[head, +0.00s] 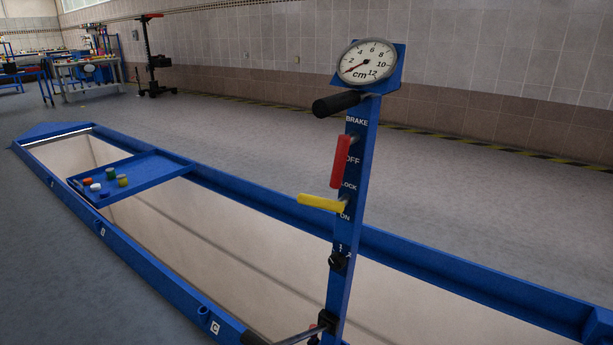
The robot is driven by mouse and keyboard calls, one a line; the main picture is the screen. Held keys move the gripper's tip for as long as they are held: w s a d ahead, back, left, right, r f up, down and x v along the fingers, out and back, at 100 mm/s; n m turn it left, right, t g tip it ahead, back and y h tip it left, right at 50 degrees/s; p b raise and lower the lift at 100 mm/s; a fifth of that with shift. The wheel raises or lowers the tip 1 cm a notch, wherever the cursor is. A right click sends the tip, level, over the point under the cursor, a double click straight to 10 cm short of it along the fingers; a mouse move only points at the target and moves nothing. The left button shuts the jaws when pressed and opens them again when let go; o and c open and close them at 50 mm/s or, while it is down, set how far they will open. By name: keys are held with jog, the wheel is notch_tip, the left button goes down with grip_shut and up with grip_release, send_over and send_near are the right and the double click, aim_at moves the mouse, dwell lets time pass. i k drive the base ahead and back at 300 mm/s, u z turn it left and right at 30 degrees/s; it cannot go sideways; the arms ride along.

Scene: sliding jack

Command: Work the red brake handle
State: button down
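The red brake handle (341,161) is on the blue upright post (352,222) in the head view, between the words BRAKE and OFF. It hangs roughly upright along the left side of the post. Below it a yellow lock handle (320,203) sticks out to the left, near the words LOCK and ON. A black grip (337,103) juts left near the top of the post. A round gauge in cm (367,62) tops the post, its red needle pointing to the lower left. My gripper is not in view.
A long blue-framed pit (240,275) runs behind and left of the post. A blue tray (148,178) with several small coloured pieces spans it. A lever bar (300,336) shows at the post's foot. Workbenches (88,75) stand far left; grey floor is clear beyond the pit.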

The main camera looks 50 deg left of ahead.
aim_at(344, 140)
jog(key=z, duration=0.3)
jog(key=i, duration=0.4)
jog(key=u, duration=1.5)
